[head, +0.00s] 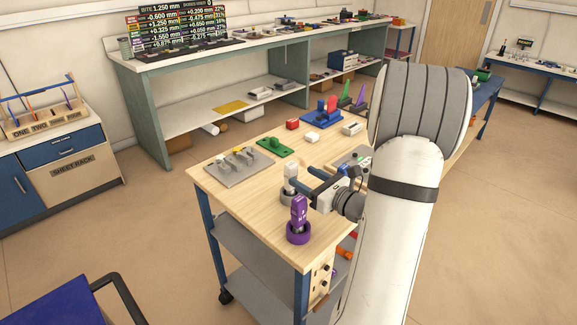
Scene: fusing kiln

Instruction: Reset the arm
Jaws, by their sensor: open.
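My white arm rises at the right of the head view and bends down to the bench. My gripper (307,180) is low over the front part of the wooden-topped bench (240,208), with its fingers pointing left. It is open, and I see nothing held in it. A white-topped piece in a grey round holder (289,197) stands just left of the fingers; I cannot tell whether they touch. A purple piece in a purple ring holder (298,222) stands nearer the front corner, apart from the fingers. My arm hides part of the bench's right side.
A grey plate with several knobs (238,167), a green block (275,147), a red block (292,124) and a blue fixture (322,117) lie farther back on the bench. The floor left of the bench is clear.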

